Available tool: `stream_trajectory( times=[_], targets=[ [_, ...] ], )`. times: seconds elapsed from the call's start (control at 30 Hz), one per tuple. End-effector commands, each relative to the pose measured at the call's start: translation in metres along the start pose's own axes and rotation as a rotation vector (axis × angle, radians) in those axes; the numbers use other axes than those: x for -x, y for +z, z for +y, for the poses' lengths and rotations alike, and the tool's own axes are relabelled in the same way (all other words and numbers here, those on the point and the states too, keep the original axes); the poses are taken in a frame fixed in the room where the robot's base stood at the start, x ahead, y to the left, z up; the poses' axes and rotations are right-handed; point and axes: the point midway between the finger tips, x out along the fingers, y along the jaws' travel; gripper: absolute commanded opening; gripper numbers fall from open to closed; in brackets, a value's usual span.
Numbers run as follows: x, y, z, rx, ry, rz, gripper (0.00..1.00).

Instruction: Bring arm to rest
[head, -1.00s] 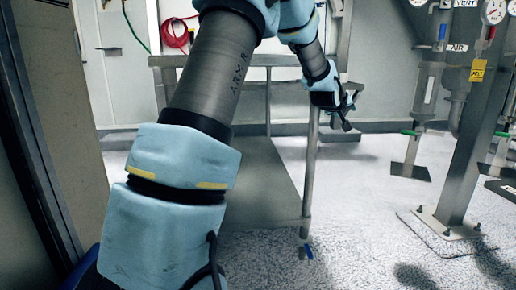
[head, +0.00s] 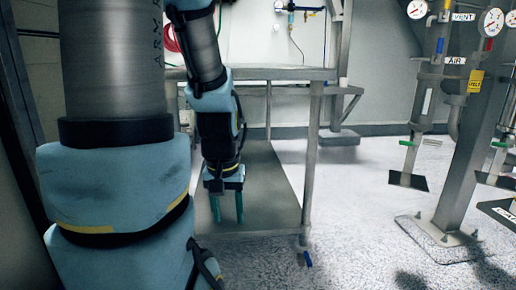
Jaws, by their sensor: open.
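My arm fills the left of the head view, in blue covers and grey tube links. My gripper (head: 227,207) hangs at the end of the arm with its two green fingers pointing down. The fingers are apart and nothing shows between them. In the picture the gripper lies over the lower shelf of the metal table; I cannot tell how far it is from the shelf.
A metal table (head: 285,74) with a lower shelf (head: 275,190) stands in the middle. A steel post (head: 470,150) with pipes and gauges stands at the right on a floor plate. A wall or panel edge is close at the left. The speckled floor (head: 365,205) between table and post is clear.

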Motion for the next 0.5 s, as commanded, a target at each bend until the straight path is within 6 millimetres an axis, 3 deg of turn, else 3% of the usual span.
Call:
stream_trajectory(
  times=[0.03,0.17,0.5],
  targets=[
    [0.022,-0.003,0.000,0.000,0.000,0.000,0.52],
    [0.053,-0.008,0.001,0.000,0.000,0.001,0.52],
    [0.159,-0.023,0.001,0.000,0.000,0.003,0.52]
  ],
)
